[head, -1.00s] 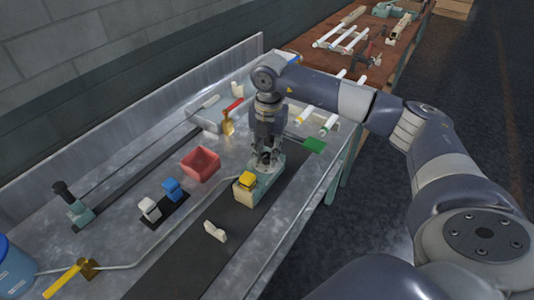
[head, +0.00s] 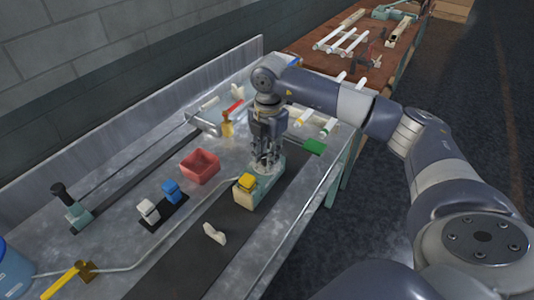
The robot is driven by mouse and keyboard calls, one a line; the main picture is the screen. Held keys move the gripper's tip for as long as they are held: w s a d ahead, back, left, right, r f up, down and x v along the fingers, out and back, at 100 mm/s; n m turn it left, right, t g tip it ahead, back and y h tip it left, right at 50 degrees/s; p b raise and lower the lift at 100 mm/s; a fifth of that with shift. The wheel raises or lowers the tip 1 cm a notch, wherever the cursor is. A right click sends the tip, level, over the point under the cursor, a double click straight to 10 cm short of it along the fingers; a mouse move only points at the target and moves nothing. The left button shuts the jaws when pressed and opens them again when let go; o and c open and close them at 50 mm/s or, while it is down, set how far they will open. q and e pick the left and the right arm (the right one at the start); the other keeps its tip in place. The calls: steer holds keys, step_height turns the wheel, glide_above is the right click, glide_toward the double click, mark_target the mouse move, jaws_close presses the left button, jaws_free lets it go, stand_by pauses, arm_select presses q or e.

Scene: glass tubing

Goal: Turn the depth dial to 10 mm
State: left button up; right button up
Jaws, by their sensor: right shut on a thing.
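My right gripper (head: 265,163) points straight down onto the top of a small teal and cream device (head: 268,190). Its fingers are shut on the depth dial there. The fingers cover the dial, so its marks and setting cannot be read. My left gripper is not in view.
The device stands on a dark strip (head: 185,253) along the metal bench. A red bin (head: 200,166), blue and white switches (head: 171,190) and a white piece (head: 214,233) lie nearby.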

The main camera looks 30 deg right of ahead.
steer(key=o, duration=1.1)
step_height(320, 180, up, 12)
steer(key=shift+s+r, duration=0.1)
steer(key=shift+s, duration=0.05)
